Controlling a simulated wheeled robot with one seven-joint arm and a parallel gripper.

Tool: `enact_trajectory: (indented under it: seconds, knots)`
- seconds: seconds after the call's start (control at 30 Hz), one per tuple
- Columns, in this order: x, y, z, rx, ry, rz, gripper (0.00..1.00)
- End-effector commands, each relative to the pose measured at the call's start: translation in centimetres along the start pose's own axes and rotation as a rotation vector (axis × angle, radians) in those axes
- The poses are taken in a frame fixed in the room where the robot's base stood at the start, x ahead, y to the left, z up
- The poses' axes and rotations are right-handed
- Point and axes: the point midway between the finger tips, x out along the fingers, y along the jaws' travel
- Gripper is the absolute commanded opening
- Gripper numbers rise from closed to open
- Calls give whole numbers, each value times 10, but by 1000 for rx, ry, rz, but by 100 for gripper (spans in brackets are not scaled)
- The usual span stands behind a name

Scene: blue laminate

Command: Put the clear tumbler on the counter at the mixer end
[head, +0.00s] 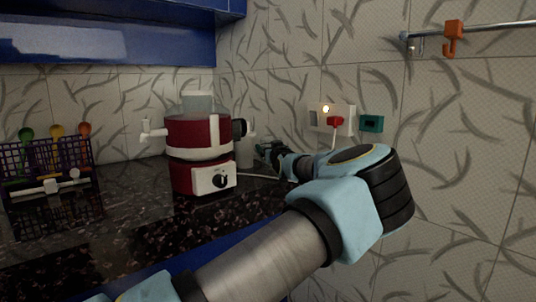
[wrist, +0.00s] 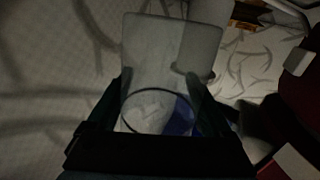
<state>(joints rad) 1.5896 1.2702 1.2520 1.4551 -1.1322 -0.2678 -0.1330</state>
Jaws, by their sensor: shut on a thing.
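The clear tumbler (wrist: 165,60) is see-through grey and fills the space between the fingers of my gripper (wrist: 157,100) in the wrist view. A round dark rim shows at its near end. In the head view my gripper (head: 264,151) is small and partly hidden by my own arm, just right of the red and white mixer (head: 198,146). A pale grey shape (head: 246,152) stands at its fingers, partly behind the mixer; it looks like the tumbler. The dark speckled counter (head: 120,215) lies below; I cannot tell whether the tumbler touches it.
A purple wire rack (head: 45,165) with coloured utensils stands at the left. A wall socket with a red plug (head: 335,121) and a teal fitting (head: 371,123) are near my arm. An orange hook (head: 453,38) hangs on a rail. The counter's front left is clear.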

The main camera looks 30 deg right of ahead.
Motion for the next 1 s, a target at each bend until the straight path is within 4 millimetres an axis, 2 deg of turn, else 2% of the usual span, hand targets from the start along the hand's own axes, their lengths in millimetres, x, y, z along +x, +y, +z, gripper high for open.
enact_trajectory:
  seconds: [0.2, 0.33, 0.4, 0.8, 0.83, 0.93, 1.0]
  knots:
    - [24, 0, 0, 5, 1, 1, 18]
    - [22, 0, 25, 5, -2, 2, 18]
    - [22, -1, 31, 2, 0, 2, 18]
    - [22, -2, 37, 1, 0, 1, 18]
    - [22, -2, 36, 1, -1, 1, 87]
    - [22, -2, 36, 1, -1, 1, 98]
    - [22, -2, 36, 1, -1, 1, 100]
